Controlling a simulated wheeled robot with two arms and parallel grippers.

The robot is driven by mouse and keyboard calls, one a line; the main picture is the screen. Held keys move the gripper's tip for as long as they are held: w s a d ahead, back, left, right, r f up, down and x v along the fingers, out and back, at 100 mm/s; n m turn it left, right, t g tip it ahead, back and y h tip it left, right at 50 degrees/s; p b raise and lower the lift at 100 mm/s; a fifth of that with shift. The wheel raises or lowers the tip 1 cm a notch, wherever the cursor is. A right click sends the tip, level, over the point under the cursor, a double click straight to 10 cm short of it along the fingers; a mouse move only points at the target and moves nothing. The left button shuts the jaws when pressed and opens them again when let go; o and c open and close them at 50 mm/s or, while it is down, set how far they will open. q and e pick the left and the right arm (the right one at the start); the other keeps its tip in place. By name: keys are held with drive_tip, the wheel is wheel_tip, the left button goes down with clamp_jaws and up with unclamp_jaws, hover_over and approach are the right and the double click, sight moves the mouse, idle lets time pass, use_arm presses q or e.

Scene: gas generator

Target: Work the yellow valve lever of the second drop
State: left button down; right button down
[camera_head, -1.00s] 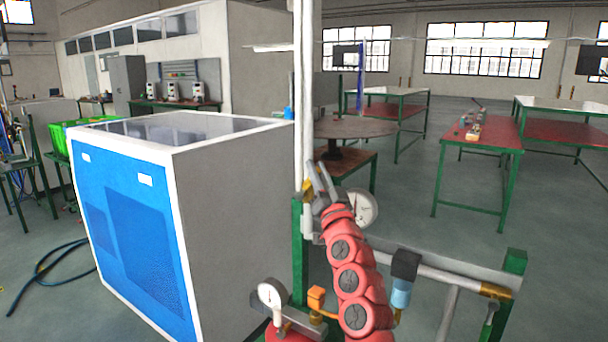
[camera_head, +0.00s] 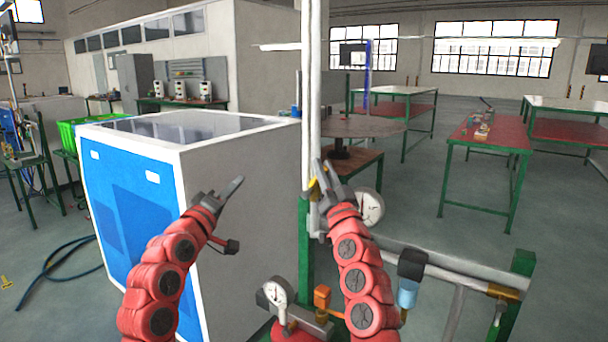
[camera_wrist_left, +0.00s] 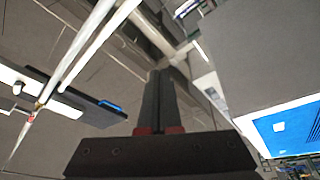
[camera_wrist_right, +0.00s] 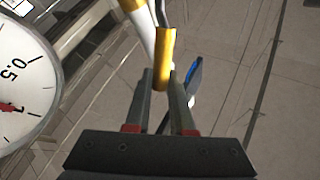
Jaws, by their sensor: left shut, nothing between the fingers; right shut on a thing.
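The yellow valve lever (camera_wrist_right: 165,62) shows in the right wrist view between the fingers of my right gripper (camera_wrist_right: 160,95), which is shut on it. In the head view my right gripper (camera_head: 322,172) is at the white vertical pipe (camera_head: 311,90), and a bit of the yellow lever (camera_head: 313,189) shows beside it. The fingers partly hide the lever and its valve. My left gripper (camera_head: 236,184) is shut and empty, raised in front of the grey side of the blue cabinet. Its closed fingers also show in the left wrist view (camera_wrist_left: 160,85).
A round gauge (camera_head: 369,208) sits right behind my right gripper. A lower gauge (camera_head: 277,292), an orange fitting (camera_head: 322,297) and a black-and-blue filter (camera_head: 409,278) are on the green-posted frame. The blue and white cabinet (camera_head: 150,220) stands left.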

sight(315, 182)
use_arm(q)
drive_tip(key=s+d+r+m+g+h, duration=0.3)
drive_tip(key=s+d+r+g, duration=0.2)
drive_tip(key=d, duration=0.2)
drive_tip(key=w+d+f, duration=0.3)
drive_tip(key=w+d, duration=0.3)
drive_tip(key=d, duration=0.2)
drive_tip(key=shift+w+d, duration=0.25)
drive_tip(key=shift+d, duration=0.15)
